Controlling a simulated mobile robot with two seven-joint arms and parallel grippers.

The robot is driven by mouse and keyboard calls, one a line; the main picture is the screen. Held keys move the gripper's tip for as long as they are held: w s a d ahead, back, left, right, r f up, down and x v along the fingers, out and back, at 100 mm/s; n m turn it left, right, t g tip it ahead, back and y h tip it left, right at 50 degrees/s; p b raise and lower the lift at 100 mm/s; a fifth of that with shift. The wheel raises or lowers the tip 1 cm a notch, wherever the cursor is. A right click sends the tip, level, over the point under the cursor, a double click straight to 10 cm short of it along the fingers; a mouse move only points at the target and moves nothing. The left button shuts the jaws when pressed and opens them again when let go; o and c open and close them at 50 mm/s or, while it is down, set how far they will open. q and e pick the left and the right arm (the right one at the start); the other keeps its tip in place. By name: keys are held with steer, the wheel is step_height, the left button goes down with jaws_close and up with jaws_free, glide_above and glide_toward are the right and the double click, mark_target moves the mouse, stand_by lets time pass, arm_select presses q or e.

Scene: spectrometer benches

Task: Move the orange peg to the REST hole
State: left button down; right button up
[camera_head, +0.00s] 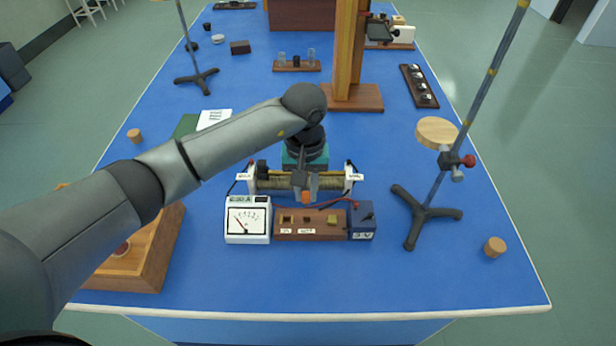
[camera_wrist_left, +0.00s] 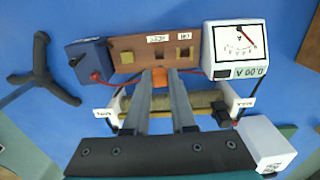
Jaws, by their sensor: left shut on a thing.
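The orange peg (camera_head: 306,197) is held between the fingertips of my left gripper (camera_head: 305,188), which is shut on it. In the left wrist view the peg (camera_wrist_left: 160,78) shows at the fingertips (camera_wrist_left: 160,83), by the coil-side edge of the wooden switch board (camera_wrist_left: 125,44). The board (camera_head: 322,238) has two square holes and a brass block. The hole above the longer label, which looks like REST (camera_wrist_left: 157,54), is just beyond the peg in the wrist view. The other hole (camera_wrist_left: 184,53) is beside it. The peg's lower end is hidden. My right gripper is not in view.
A meter (camera_head: 247,225) stands left of the board and a blue battery box (camera_head: 362,222) with a red wire at its right. A wire-wound coil (camera_head: 270,183) lies behind. A tripod stand (camera_head: 425,212) is at the right. The table in front is clear.

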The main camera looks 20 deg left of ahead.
mark_target(307, 202)
arm_select(q)
steer(key=shift+f, duration=0.15)
steer(key=shift+s+d+f, duration=0.1)
steer(key=shift+f, duration=0.35)
steer(key=shift+f+b, duration=0.15)
steer(key=shift+b, duration=0.15)
steer(key=shift+f+b, duration=1.1)
steer(key=shift+f, duration=0.65)
steer(key=shift+f+b, duration=1)
steer(key=shift+f, duration=0.05)
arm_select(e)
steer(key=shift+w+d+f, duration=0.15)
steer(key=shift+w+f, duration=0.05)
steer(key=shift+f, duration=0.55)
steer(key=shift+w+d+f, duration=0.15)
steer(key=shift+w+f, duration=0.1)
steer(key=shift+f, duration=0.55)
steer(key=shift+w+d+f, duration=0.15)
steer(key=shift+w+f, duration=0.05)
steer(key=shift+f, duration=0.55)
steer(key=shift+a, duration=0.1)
arm_select(q)
steer(key=c, duration=0.7)
jaws_free()
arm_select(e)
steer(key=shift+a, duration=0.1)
